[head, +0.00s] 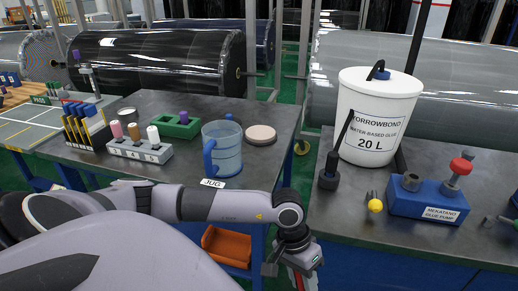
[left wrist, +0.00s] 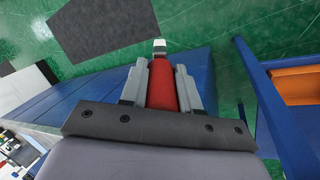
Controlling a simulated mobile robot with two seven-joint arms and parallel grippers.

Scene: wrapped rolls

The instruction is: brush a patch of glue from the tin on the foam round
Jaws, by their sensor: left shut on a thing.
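The foam round (head: 261,134) is a pale pinkish disc lying flat on the left dark bench, right of the blue jug (head: 224,150). A small dark tin (head: 127,116) with a pale rim stands farther left on that bench; its contents cannot be made out. My left gripper (head: 292,272) is at the bottom of the head view, in front of the gap between the benches. In the left wrist view my left gripper (left wrist: 160,82) is shut on a red handle (left wrist: 162,92) with a pale end, possibly the brush. My right gripper is not in view.
A grey block with coloured pegs (head: 139,149) and a green holder (head: 176,127) stand near the tin. The right bench carries a white glue bucket (head: 372,115), a blue glue pump (head: 430,197) and a yellow ball (head: 375,205). An orange bin (head: 227,246) sits below.

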